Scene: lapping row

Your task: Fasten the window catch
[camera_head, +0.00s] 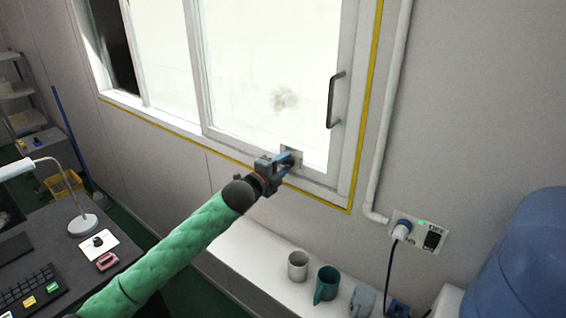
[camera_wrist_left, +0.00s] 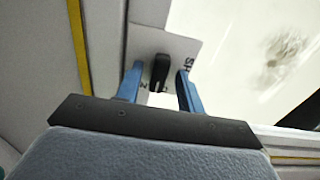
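The window (camera_head: 265,70) is a white-framed sliding one with a dark bar handle (camera_head: 333,100) on its right side. Its catch is a small black lever (camera_wrist_left: 160,70) on a pale plate (camera_wrist_left: 178,47) with partly hidden lettering, at the lower frame; the plate also shows in the head view (camera_head: 291,149). My left gripper (camera_head: 290,161) is at the catch. In the left wrist view its two blue fingers (camera_wrist_left: 158,84) stand apart, one on each side of the lever, with gaps showing. Whether either finger touches it I cannot tell. My right gripper is out of view.
Below the window a white ledge (camera_head: 245,255) holds a pale mug (camera_head: 298,265), a teal mug (camera_head: 326,284) and other items. A pipe (camera_head: 388,110) and a socket with a plug (camera_head: 402,229) are at right. A desk with a lamp (camera_head: 82,224) is at left.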

